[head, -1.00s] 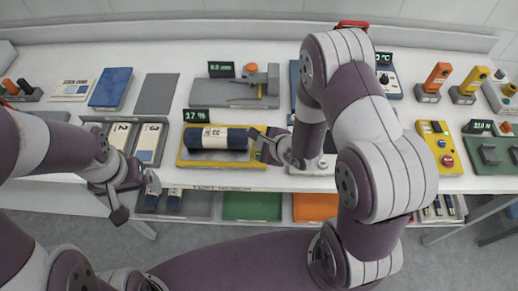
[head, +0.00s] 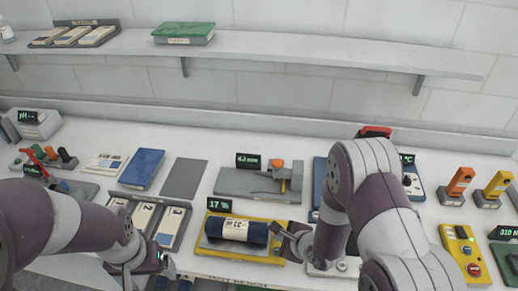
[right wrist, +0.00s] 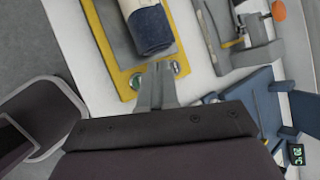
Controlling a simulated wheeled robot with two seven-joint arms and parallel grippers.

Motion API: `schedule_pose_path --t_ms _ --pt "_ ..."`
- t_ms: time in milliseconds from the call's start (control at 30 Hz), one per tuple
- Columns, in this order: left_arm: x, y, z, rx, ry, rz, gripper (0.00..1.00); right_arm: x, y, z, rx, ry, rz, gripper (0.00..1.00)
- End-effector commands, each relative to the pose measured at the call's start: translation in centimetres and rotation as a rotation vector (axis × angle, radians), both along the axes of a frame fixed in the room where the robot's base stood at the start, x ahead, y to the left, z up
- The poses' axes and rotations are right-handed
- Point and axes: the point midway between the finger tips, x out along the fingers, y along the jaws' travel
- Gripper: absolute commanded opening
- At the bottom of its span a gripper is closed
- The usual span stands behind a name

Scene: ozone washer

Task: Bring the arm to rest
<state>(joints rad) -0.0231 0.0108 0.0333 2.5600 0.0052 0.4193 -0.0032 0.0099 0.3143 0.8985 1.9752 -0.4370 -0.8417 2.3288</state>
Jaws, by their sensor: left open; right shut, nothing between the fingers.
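My left gripper (head: 154,264) is open and empty at the front left of the bench, near the tray of numbered packs (head: 150,219). My right gripper (head: 284,234) is shut and empty beside the right end of the yellow-framed tray (head: 209,256). A dark blue roll with a cream label (head: 235,229) lies on that tray. In the right wrist view, the shut fingers (right wrist: 157,72) are close to the yellow tray's edge, and the roll (right wrist: 149,25) lies beyond them. From these views I cannot tell whether the fingers touch the tray.
Behind the tray stands a grey block with a caliper-like tool (head: 260,182). A blue folder (head: 142,168) and grey mat (head: 184,178) lie to the left. A yellow button box (head: 465,254) stands at right. A wall shelf (head: 290,49) holds a green box (head: 184,33).

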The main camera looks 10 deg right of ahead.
Motion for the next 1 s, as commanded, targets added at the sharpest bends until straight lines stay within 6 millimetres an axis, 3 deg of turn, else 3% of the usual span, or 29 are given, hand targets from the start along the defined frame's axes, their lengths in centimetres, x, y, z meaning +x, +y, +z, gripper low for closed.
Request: schedule_pose_path --t_ms 167,267,333,433,633,700,800,1000 --pt "0.0 0.0 0.0 0.000 0.000 0.000 0.93 -0.2 -0.1 -0.3 -0.074 -0.017 0.074 0.00" --pt "0.0 0.0 0.0 0.000 0.000 0.000 0.93 -2.6 -1.3 -2.2 -0.320 0.033 0.300 0.00" --pt "0.0 0.0 0.0 0.000 0.000 0.000 0.93 -5.1 -2.9 -2.9 -0.543 0.104 0.557 0.00" --pt "0.0 0.0 -1.0 0.000 0.000 0.000 0.93 -8.0 -5.1 -1.9 -0.796 0.189 0.990 0.00" --pt "0.0 0.0 -3.9 0.000 0.000 0.000 0.93 -13.8 -6.3 3.8 -0.919 0.193 1.747 0.00" --pt "0.0 0.0 -5.0 0.000 0.001 0.000 0.93 -14.7 -5.9 5.7 -0.923 0.146 1.827 0.00" --pt "0.0 0.0 -5.7 0.000 0.000 0.000 0.93 -13.6 -5.6 7.5 -0.991 0.089 1.768 0.00" --pt "0.0 0.0 -5.7 0.000 0.000 0.000 0.93 -13.0 -5.5 8.2 -1.020 0.069 1.755 0.00"
